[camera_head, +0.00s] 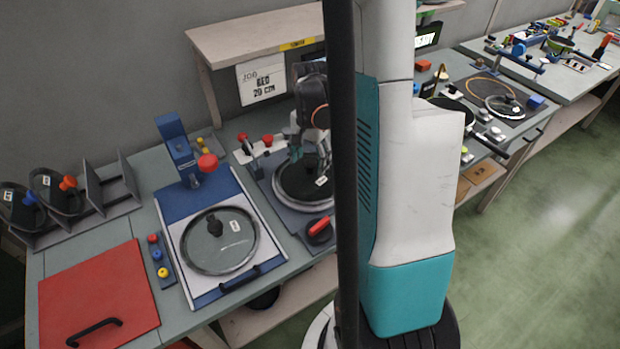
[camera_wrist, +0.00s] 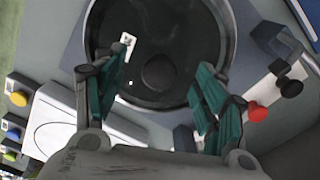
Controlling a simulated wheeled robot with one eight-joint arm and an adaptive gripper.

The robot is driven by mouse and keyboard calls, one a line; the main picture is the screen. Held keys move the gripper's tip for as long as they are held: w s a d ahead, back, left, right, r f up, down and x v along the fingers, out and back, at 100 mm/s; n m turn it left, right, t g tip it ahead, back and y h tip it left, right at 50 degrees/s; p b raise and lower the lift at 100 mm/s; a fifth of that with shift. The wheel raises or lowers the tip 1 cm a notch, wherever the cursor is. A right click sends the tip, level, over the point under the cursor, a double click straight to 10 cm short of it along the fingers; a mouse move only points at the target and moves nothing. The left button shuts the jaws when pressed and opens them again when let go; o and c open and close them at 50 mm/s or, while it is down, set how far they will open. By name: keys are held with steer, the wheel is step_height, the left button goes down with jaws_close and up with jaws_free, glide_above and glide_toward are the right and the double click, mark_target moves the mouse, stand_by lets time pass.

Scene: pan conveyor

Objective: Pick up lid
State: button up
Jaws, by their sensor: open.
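A round dark glass lid with a metal rim (camera_head: 290,200) lies on a grey fixture, partly hidden behind my own body. In the wrist view the lid (camera_wrist: 180,30) fills the upper middle, with a small white label and a dark round spot near its centre. My gripper (camera_head: 305,152) is over this lid, fingers pointing down. In the wrist view its two teal fingers (camera_wrist: 160,85) are apart, one each side of the dark spot, with nothing between them. Whether the fingertips touch the lid cannot be told. Another glass lid (camera_head: 220,255) lies on the blue-and-white fixture to the left.
Lids with blue and red knobs (camera_head: 68,183) stand in a rack at far left. A blue press with a red knob (camera_head: 207,162) stands left of my gripper. A shelf (camera_head: 255,35) overhangs behind. A red panel (camera_head: 98,295) lies front left. A job sign (camera_head: 262,82) reads RED 20 cm.

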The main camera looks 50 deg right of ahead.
mark_target(310, 171)
step_height(310, 171, down, 3)
steer(key=shift+r+b, duration=0.2)
steer(key=shift+b, duration=0.1)
steer(key=shift+c, duration=0.6)
jaws_close()
steer(key=shift+r, duration=0.2)
